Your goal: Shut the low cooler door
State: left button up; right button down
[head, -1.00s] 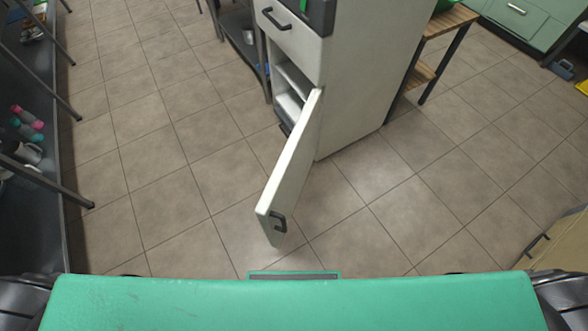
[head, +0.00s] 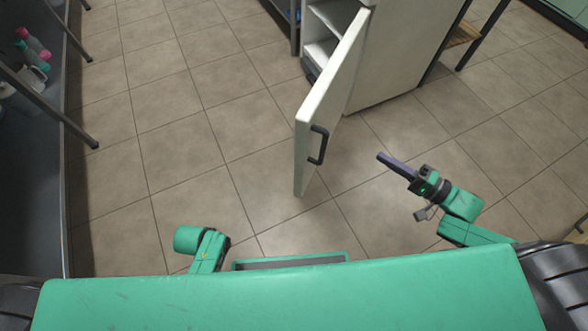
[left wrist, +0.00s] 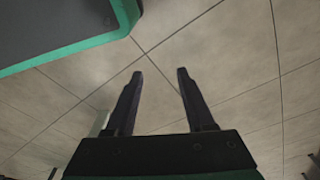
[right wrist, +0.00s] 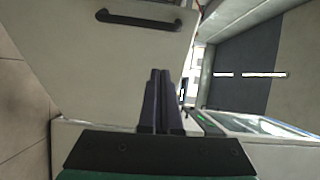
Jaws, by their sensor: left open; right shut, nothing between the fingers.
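The low cooler door (head: 330,98) is a white panel with a black bar handle (head: 318,145). It stands wide open, swung out from the white cooler (head: 395,60), whose shelves show behind it. My right gripper (head: 382,157) is shut and empty, to the right of the door's handle side and apart from it. In the right wrist view the closed fingers (right wrist: 160,75) point toward the door face (right wrist: 95,65), with the handle (right wrist: 140,20) above. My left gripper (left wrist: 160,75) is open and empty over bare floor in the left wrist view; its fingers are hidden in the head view.
A dark shelf unit (head: 30,150) with bottles (head: 35,45) runs along the left. A table with dark legs (head: 480,40) stands right of the cooler. Tiled floor (head: 190,140) is clear left of the door and in front of it.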

pick_arm(q)
jog(key=shift+w+d+r+b, duration=0.2)
jog(key=shift+w+r, duration=0.1)
jog(key=shift+r, duration=0.35)
jog(key=shift+w+d+r+b, duration=0.1)
jog(key=shift+w+d+r, duration=0.15)
jog(key=shift+r, duration=0.4)
jog(key=shift+w+d+r+b, duration=0.2)
jog(key=shift+w+r, duration=0.1)
jog(key=shift+r, duration=0.35)
pick_arm(e)
jog(key=s+a+x, duration=0.2)
jog(key=x, duration=1)
jog(key=shift+a+r, duration=0.25)
jog(key=shift+r, duration=0.05)
jog(key=shift+w, duration=0.15)
